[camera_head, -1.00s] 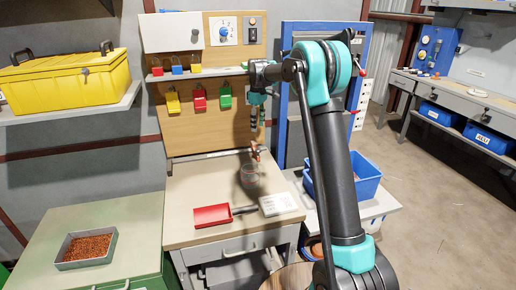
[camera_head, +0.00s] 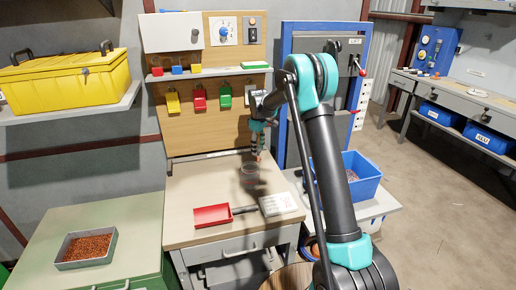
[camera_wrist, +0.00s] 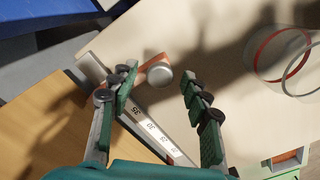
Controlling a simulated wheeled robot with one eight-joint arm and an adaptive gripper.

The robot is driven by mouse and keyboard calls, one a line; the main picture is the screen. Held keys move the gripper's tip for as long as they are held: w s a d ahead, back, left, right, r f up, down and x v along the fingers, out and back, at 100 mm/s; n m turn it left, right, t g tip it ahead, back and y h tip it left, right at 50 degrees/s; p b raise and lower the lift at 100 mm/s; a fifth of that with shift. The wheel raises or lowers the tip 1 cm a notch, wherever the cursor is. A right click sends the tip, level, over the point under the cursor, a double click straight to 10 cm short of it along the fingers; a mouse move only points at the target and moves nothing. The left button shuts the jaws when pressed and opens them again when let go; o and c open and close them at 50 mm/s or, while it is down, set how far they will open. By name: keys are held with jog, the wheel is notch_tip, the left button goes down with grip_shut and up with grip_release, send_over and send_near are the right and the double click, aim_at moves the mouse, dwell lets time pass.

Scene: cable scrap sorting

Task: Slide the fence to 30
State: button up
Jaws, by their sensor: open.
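The fence's copper-coloured arm with a round grey knob (camera_wrist: 158,72) shows in the wrist view, between and slightly beyond my fingertips. My gripper (camera_wrist: 156,80) is open, with one green-padded finger on each side of the knob. I cannot tell whether either finger touches it. A white scale (camera_wrist: 153,131) on a grey rail runs below, with 35 and 30 legible; the fence's exact reading is unclear. In the head view my gripper (camera_head: 258,150) hangs over the back of the workbench (camera_head: 185,190), where the fence is very small.
A clear jar with a red band (camera_wrist: 275,50) stands right of the knob; it also shows in the head view (camera_head: 249,173). A blue bin (camera_head: 362,180) stands to the right. The bench's front left is clear.

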grip_shut()
jog(key=shift+a, duration=0.1)
jog(key=s+a, duration=0.1)
jog(key=a, duration=0.5)
jog(key=s+a, duration=0.1)
jog(key=a, duration=0.2)
jog(key=shift+s+a, duration=0.25)
jog(key=shift+s, duration=0.1)
grip_release()
jog(key=shift+r, duration=0.1)
